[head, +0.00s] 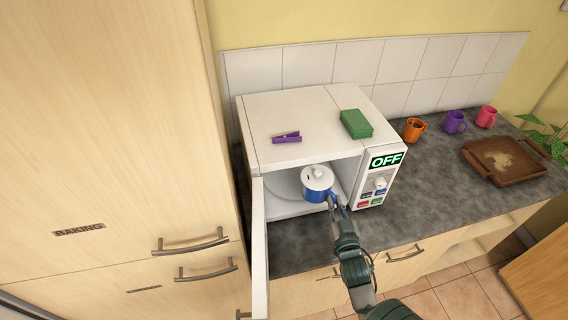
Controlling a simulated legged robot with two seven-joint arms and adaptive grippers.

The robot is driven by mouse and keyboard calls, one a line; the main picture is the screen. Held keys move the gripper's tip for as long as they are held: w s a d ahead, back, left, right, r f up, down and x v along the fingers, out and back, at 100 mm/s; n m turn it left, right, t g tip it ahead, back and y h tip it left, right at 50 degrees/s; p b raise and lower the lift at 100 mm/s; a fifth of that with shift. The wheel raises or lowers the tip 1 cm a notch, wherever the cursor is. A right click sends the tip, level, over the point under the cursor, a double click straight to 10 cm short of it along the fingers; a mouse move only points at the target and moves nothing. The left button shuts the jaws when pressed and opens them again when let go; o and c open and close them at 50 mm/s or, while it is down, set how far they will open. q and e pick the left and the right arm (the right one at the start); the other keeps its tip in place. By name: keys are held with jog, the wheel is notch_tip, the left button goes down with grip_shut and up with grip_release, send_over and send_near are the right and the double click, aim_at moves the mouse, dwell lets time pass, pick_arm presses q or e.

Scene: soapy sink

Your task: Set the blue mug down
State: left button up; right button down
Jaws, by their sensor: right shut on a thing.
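The blue mug (318,191) is a blue vessel with a white top, upright at the open front of the white microwave (290,108). My right gripper (334,203) is at its lower right side and is shut on it. The round plate (277,185) in the microwave shows behind and left of the mug. I cannot tell whether the mug's base touches the plate or the microwave floor. My left gripper is not in view.
The microwave door (259,250) stands open on the left. A purple peg (287,138) and a green sponge (356,124) lie on the microwave. Orange (414,130), purple (454,122) and pink (486,117) mugs and a brown tray (480,150) stand on the dark counter (430,185).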

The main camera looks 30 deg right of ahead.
aim_at(328, 193)
jog(key=shift+w+d+r, duration=0.2)
jog(key=shift+w+r, duration=0.1)
jog(key=shift+w, duration=0.05)
jog(key=x, duration=0.4)
jog(key=a+x, duration=0.1)
jog(key=x, duration=0.1)
jog(key=shift+w+a+f, duration=0.15)
jog(key=shift+w+f, duration=0.1)
jog(key=w, duration=0.3)
jog(key=w+f, duration=0.1)
jog(key=w, duration=0.1)
jog(key=shift+d+p, duration=0.35)
jog(key=shift+d, duration=0.05)
jog(key=w, duration=0.2)
jog(key=shift+w, duration=0.4)
jog(key=shift+w+a, duration=0.1)
jog(key=shift+w, duration=0.15)
notch_tip(328, 193, down, 3)
jog(key=shift+f, duration=0.3)
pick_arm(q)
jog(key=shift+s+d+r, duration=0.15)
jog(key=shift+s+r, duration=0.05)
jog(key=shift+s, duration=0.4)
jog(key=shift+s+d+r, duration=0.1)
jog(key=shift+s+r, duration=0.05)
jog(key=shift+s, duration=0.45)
